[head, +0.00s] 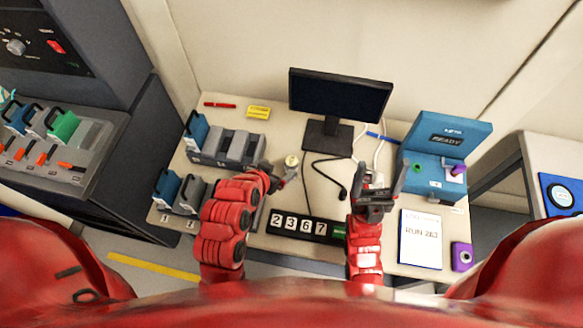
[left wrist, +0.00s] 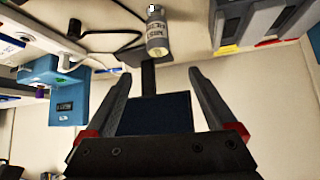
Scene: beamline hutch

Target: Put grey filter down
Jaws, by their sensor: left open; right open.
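A grey filter (head: 190,194) with a dark handle stands in the front left rack on the desk, beside a blue filter (head: 168,187). Its lower part is hard to make out. My left gripper (head: 280,176) is right of the racks, open and apart from the filter. In the left wrist view its two fingers (left wrist: 156,78) are spread with nothing between them. My right gripper (head: 382,180) is open and empty in front of the blue READY box (head: 447,145).
A grey rack (head: 235,149) with a blue filter stands behind. A small labelled canister (head: 291,161) stands close to my left gripper; it also shows in the left wrist view (left wrist: 157,35). A monitor (head: 340,95), cables, number display (head: 300,225) and RUN sheet (head: 421,240) occupy the desk.

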